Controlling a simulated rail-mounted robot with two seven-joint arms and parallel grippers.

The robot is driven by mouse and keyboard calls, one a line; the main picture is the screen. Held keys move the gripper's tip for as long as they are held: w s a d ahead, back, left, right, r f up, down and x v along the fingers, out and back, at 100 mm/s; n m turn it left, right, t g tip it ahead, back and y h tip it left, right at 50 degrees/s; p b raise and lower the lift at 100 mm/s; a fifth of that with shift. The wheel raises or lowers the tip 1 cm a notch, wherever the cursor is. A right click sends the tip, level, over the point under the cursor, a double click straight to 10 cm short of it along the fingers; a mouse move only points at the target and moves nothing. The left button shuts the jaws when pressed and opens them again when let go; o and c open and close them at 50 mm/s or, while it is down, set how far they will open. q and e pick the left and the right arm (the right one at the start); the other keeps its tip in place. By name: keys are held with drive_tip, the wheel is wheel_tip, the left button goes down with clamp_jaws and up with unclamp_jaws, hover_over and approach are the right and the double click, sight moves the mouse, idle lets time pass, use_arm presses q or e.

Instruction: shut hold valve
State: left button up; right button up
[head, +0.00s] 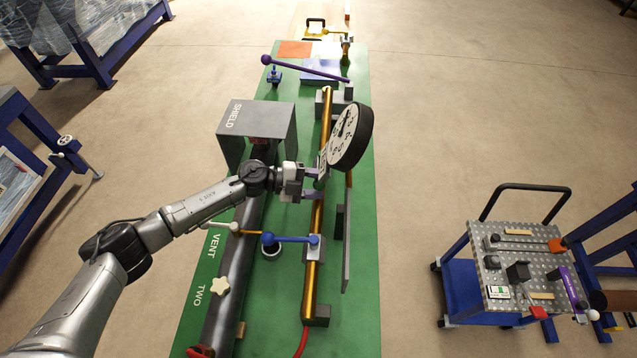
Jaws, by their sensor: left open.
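My left gripper (312,182) reaches in from the left. It is open, its two fingers apart beside the brass pipe (314,262), just below the round gauge (350,138). I cannot tell whether it touches the pipe. A blue-handled lever valve (290,239) sits on the pipe nearer to me, its lever pointing left across the pipe. No label reading "hold" is legible, so I cannot tell which valve bears that name. My right gripper is not in view.
A grey cover marked SHIELD (258,118) stands left of the pipe. A dark pipe (225,290) with a cream knob (220,285) runs beside VENT and TWO lettering on the green bench (355,330). A tool cart (520,262) stands right, across open floor.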

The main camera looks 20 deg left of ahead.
use_arm(q)
drive_tip(key=shift+w+d, duration=0.15)
drive_tip(key=shift+d, duration=0.05)
clamp_jaws()
drive_tip(key=shift+a+f, duration=0.1)
idle(0.4)
